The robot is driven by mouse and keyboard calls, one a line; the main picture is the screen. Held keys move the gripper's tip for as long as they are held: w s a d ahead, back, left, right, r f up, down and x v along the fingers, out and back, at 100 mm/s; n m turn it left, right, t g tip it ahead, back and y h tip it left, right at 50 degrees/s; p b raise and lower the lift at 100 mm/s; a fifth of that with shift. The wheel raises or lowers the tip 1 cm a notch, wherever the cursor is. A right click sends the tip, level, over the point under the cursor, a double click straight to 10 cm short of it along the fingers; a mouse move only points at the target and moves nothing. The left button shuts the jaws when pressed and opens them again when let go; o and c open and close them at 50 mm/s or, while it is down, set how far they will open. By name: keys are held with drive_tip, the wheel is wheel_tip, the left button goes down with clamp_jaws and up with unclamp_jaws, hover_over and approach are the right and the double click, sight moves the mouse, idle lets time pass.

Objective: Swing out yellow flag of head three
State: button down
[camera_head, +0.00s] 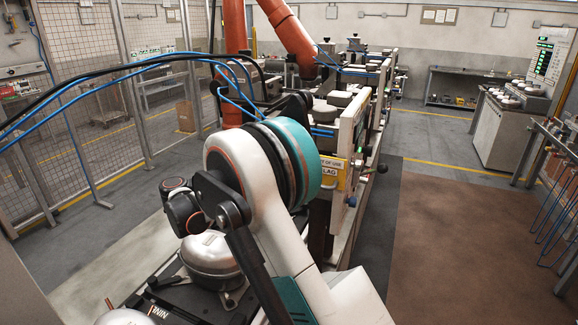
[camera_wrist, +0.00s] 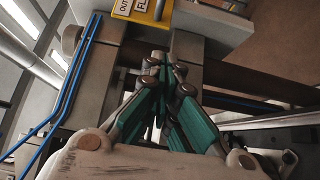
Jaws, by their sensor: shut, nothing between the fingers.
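A yellow plate (camera_wrist: 137,9) with partly cut-off dark lettering is at the top edge of the wrist view, on the machine's side. A yellow label with part of "OF USE" and "FLAG" shows in the head view (camera_head: 331,164) on the test machine's end, partly hidden by my arm. My gripper (camera_wrist: 160,62), with teal fingers, is shut and empty. Its tips are just below the plate in the wrist view; I cannot tell whether they touch anything. In the head view my arm hides the gripper. I cannot make out which head number this is.
A silver compressor (camera_head: 209,256) stands on a dark pallet at lower left in the head view. An orange robot arm (camera_head: 290,35) reaches over the machine line. Blue hoses (camera_wrist: 70,85) run beside the gripper. The brown floor mat (camera_head: 470,250) at right is clear.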

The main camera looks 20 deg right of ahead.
drive_tip(key=s+d+b, duration=0.1)
drive_tip(key=d, duration=0.9)
drive_tip(key=shift+s+b, duration=0.25)
drive_tip(key=shift+b, duration=0.1)
drive_tip(key=shift+r, duration=0.1)
drive_tip(key=shift+t, duration=0.3)
